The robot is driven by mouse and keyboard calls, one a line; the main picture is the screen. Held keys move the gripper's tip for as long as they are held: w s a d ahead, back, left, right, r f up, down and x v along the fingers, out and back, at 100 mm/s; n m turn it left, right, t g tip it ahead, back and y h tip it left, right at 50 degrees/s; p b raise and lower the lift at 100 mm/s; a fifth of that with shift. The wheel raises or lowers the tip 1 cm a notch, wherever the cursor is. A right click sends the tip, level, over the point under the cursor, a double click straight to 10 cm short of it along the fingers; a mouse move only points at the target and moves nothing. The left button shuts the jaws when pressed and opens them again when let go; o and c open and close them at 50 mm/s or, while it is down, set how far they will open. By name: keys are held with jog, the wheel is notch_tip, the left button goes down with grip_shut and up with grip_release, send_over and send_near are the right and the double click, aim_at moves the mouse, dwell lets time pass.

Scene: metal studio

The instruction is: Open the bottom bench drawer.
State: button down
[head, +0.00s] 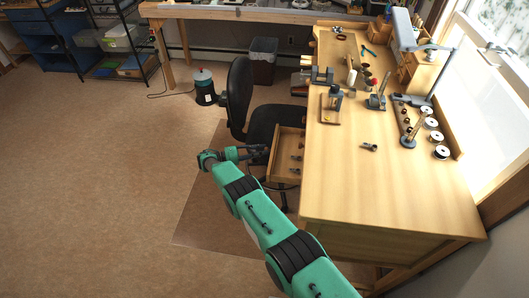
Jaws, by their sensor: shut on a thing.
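The wooden workbench (385,185) fills the right side of the head view. A wooden drawer (289,141) stands pulled out from its left side, below the bench top, with a few small dark items inside. I cannot tell from this view whether it is the bottom drawer. My gripper (262,150) is at the drawer's front, on its left, coming from my green arm. It is shut at the drawer's handle, which is too small and covered to make out. The lower bench front is hidden by the drawer and bench top.
A black office chair (240,95) stands just behind my gripper and the drawer. The floor (100,180) to the left is clear. Tools and spools lie on the bench top.

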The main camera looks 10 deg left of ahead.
jog(key=shift+a, duration=1.1)
jog(key=c, duration=1.4)
grip_release()
jog(key=shift+r, duration=0.1)
